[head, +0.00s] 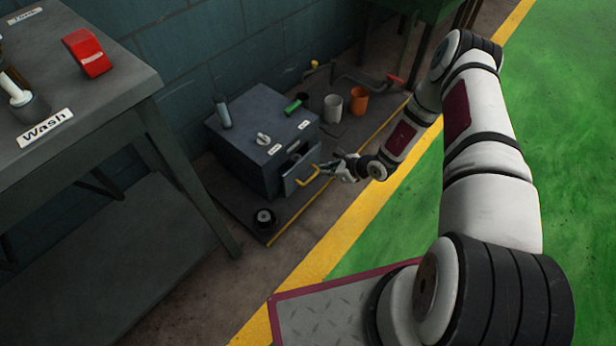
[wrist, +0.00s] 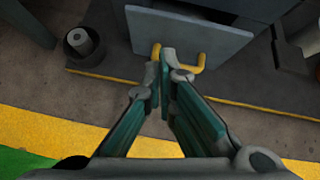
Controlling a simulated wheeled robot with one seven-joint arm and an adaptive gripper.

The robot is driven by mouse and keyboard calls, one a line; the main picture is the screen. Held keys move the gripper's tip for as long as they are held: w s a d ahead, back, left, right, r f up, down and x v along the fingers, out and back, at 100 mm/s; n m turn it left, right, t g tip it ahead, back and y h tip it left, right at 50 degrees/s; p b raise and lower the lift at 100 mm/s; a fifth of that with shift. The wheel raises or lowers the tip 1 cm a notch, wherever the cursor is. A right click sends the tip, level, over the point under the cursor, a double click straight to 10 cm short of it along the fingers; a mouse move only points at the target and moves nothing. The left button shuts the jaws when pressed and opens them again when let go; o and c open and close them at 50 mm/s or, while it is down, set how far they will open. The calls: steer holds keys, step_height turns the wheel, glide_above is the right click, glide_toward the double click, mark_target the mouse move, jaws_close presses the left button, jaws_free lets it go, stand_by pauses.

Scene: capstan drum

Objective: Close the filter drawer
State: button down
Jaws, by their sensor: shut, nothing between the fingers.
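The filter drawer (head: 301,174) sits low in the front of a dark grey cabinet (head: 240,156) and stands pulled out. Its yellow handle (head: 308,176) is on its front panel. In the wrist view the drawer front (wrist: 190,32) fills the top middle, with the handle (wrist: 200,62) below it. My gripper (head: 328,168) is in front of the drawer, close to the handle. In the wrist view my gripper (wrist: 166,60) is shut and empty, its fingertips overlapping the handle's middle. I cannot tell whether they touch it.
A black spool-like cup (head: 264,218) stands on the platform before the cabinet. A white cup (head: 333,108) and an orange cup (head: 358,100) stand behind my gripper. A workbench (head: 75,125) is at the left. The green floor (head: 380,235) is clear.

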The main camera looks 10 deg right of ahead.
steer(key=d+m+h, duration=0.1)
steer(key=d+m, duration=0.1)
steer(key=b, duration=0.5)
glide_toward(301, 167)
step_height(301, 167, down, 4)
steer(key=s, duration=0.1)
steer(key=shift+w+a+b, duration=0.35)
steer(key=shift+w+a, duration=0.1)
steer(key=shift+w, duration=0.4)
steer(key=shift+w+a+b, duration=0.35)
steer(key=shift+w+a, duration=0.05)
steer(key=shift+w, duration=0.45)
